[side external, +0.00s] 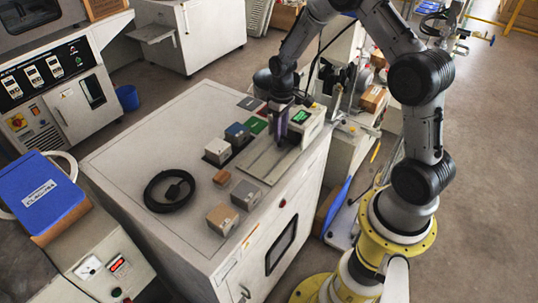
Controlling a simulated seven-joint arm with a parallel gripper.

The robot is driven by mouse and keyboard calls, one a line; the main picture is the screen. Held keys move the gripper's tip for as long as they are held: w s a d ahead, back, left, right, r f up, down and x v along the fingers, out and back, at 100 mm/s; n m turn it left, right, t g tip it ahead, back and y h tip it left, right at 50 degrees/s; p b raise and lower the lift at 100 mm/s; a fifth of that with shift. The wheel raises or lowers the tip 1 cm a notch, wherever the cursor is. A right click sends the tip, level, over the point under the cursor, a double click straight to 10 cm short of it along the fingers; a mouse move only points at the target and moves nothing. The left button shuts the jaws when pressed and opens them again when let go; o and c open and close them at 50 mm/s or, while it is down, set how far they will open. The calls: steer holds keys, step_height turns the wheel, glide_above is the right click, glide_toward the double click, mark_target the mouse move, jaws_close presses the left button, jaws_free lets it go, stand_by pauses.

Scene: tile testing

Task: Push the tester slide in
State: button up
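The tester (311,120) is a light box with a lit green display, standing at the right edge of the white cabinet top. A flat grey slide plate (262,163) lies in front of it and extends toward the lower left. My gripper (280,138) points down at the tester's front side, above or at the far part of the slide. Its fingers are small and dark here, so I cannot tell whether they are open or shut, or whether they touch the slide.
Tile blocks (218,151) stand left of the slide, with flat tiles (255,126) behind.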

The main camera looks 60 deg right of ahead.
steer(key=shift+o, duration=0.2)
steer(key=shift+w+d+r, duration=0.15)
steer(key=shift+r, duration=1.05)
steer(key=shift+w+d+r, duration=0.1)
steer(key=shift+w+r, duration=0.05)
steer(key=shift+r, duration=1)
steer(key=shift+s+a+f, duration=0.1)
steer(key=s+a+r+n+t, duration=0.1)
steer(key=a+r+t, duration=0.15)
steer(key=r, duration=0.45)
steer(key=s+a+r+t, duration=0.1)
steer(key=s+a+r, duration=0.15)
steer(key=r, duration=0.45)
steer(key=s+a+r+n+t, duration=0.1)
steer(key=a+r, duration=0.3)
steer(key=r, duration=0.3)
steer(key=s+a+r+t, duration=0.2)
steer(key=s+a+r, duration=0.2)
steer(key=s, duration=0.5)
steer(key=s+f+m, duration=0.2)
steer(key=s+f, duration=0.2)
steer(key=s, duration=0.6)
steer(key=shift+a+g, duration=0.35)
